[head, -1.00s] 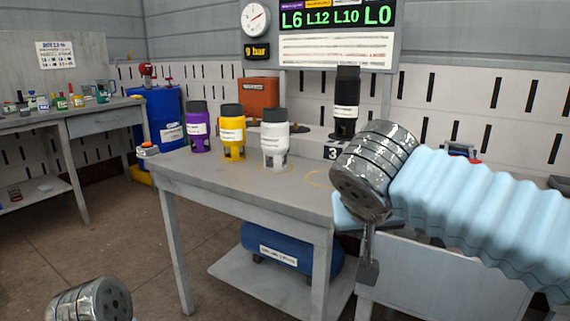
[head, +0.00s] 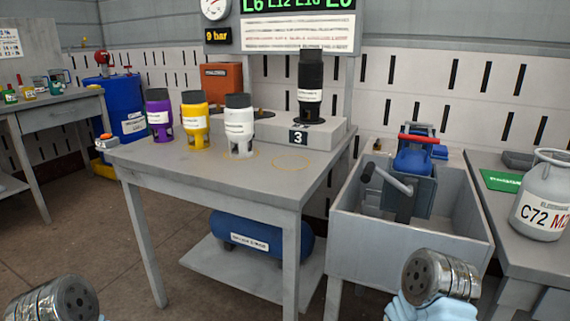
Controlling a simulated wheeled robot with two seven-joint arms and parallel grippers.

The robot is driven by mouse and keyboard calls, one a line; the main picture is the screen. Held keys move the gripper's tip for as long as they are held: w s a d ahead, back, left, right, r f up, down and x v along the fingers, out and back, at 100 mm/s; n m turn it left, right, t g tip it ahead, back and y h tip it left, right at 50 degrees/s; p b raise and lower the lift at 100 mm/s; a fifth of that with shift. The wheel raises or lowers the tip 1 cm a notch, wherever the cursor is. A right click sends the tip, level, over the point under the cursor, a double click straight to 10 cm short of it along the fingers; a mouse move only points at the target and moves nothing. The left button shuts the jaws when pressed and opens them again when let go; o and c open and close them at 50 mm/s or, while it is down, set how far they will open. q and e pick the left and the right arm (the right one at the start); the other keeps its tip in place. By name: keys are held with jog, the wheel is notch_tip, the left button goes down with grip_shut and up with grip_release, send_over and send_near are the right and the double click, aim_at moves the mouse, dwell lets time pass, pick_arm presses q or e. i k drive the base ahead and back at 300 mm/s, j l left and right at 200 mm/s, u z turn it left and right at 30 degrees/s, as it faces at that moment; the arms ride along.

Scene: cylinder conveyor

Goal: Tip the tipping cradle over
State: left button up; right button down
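The tipping cradle (head: 412,166), as far as I can tell, is the blue holder on a grey stand in the grey tub. It has a red bar (head: 418,139) across its top and a grey lever with a dark grip (head: 369,171) to the left. A blue rounded piece lies in it; I cannot tell if it is a separate load. The metal end of my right arm is low in the picture, in front of the tub and apart from the cradle. The metal end of my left arm is at the bottom left corner. Neither gripper's fingers show.
The grey tub (head: 366,245) surrounds the cradle's stand. A table (head: 215,185) to its left holds purple, yellow and white cylinders, with a black one on a raised block. A right bench (head: 500,235) holds a large grey canister (head: 543,195).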

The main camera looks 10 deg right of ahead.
aim_at(393, 187)
jog(key=i+j, duration=0.4)
jog(key=j, duration=0.25)
jog(key=i+j+z, duration=0.1)
jog(key=j+z, duration=0.1)
jog(key=z, duration=0.4)
jog(key=j+z, duration=0.1)
jog(key=z, duration=0.35)
jog(key=i+j+z, duration=0.1)
jog(key=z, duration=0.4)
jog(key=k+l+u, duration=0.15)
jog(key=u, duration=0.35)
jog(key=k+l+u, duration=0.2)
jog(key=u, duration=0.25)
jog(key=l, duration=0.1)
